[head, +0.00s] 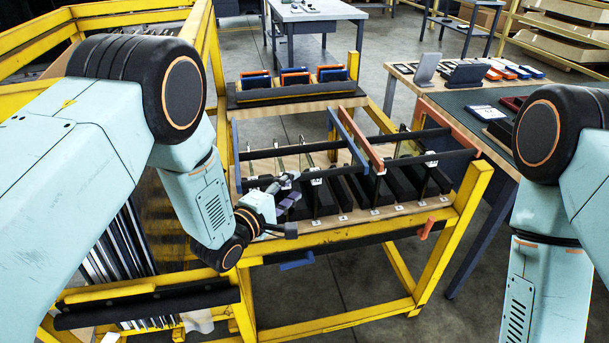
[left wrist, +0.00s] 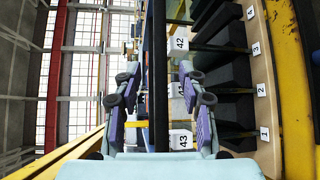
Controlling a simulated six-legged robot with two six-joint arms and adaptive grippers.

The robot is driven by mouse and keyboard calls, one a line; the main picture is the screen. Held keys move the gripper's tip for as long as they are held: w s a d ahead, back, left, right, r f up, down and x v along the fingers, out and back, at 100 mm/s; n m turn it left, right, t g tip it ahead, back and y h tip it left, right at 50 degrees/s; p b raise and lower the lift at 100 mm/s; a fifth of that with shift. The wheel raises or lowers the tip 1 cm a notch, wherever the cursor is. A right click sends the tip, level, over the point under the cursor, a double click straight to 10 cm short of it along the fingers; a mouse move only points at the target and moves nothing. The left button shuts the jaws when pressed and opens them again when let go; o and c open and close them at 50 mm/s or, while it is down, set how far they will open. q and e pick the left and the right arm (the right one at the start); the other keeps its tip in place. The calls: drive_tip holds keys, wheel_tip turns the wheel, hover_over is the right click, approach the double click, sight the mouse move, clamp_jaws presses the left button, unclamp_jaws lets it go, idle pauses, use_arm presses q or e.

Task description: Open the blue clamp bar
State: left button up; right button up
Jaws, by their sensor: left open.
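The blue clamp bar shows in the head view as a blue side arm (head: 349,138) in the middle of the yellow trolley, another blue arm at the left end, and black crossbars between them. It lies over a row of black parts and metal rods. My left gripper (head: 286,205) is at the trolley's front left, near the front crossbar. In the left wrist view, a black bar (left wrist: 159,70) runs upright between the open fingers (left wrist: 160,100), with no clear contact. A blue handle (head: 297,262) hangs below the front edge. My right gripper is outside the head view.
An orange clamp bar (head: 452,130) covers the trolley's right half, with an orange handle (head: 427,228) at front right. A shelf of blue and orange bins (head: 295,77) stands behind. A worktable (head: 450,105) is at right. Yellow rails (head: 215,60) stand close at left.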

sight(301, 179)
use_arm(q)
drive_tip(key=x, duration=0.5)
drive_tip(key=shift+w+f+b, duration=0.15)
drive_tip(key=shift+w+b, duration=0.2)
drive_tip(key=shift+w, duration=0.05)
drive_tip(key=shift+w+d, duration=0.25)
drive_tip(key=shift+w, duration=0.15)
drive_tip(key=shift+a, duration=0.1)
drive_tip(key=shift+c, duration=0.3)
drive_tip(key=c, duration=0.4)
clamp_jaws()
